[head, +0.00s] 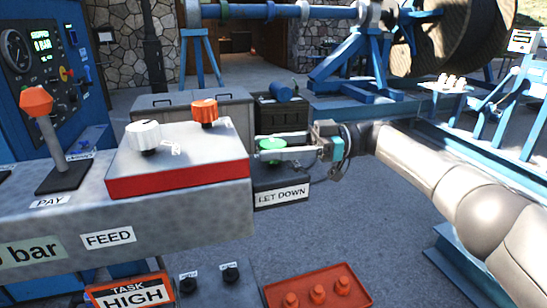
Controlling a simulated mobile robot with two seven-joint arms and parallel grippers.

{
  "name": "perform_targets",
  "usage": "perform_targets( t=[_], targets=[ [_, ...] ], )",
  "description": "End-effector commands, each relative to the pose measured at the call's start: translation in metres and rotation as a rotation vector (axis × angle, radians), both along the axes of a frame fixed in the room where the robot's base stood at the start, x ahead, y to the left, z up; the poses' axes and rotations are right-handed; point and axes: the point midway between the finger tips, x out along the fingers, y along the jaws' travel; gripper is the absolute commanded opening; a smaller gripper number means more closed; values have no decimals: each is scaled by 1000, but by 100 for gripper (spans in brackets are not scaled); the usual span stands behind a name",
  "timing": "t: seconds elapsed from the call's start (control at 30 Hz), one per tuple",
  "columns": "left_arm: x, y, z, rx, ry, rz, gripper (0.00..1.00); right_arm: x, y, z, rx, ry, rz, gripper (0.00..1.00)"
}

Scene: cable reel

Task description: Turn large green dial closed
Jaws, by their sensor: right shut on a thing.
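The large green dial (272,144) sits on top of a dark box (268,191), just right of the grey and red panel, above a "LET DOWN" label. My right gripper (265,148) comes in from the right. Its two fingers lie on either side of the green dial and are shut on it. The fingers partly cover the dial, so its pointer or marking cannot be made out. My left gripper is not in view.
A white knob (143,136) and an orange knob (204,111) stand on the raised panel left of the dial. An orange-headed lever (37,103) rises at the far left. A red box (318,291) with several knobs lies below. Blue reel framing stands behind.

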Motion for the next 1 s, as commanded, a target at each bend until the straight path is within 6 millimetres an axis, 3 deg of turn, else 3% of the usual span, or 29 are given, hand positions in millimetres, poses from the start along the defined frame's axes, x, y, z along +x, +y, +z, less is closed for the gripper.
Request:
perform_targets(
  t=[0.53, 0.57, 0.8, 1.0],
  targets=[
    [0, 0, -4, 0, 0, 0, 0, -1, 1, 0, 0, 3, 15, 4],
    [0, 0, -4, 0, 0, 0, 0, -1, 1, 0, 0, 3, 15, 62],
    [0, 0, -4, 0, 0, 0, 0, -1, 1, 0, 0, 1, 13, 89],
    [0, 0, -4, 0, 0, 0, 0, 0, 0, 0, 0, 1, 12, 90]
  ],
)
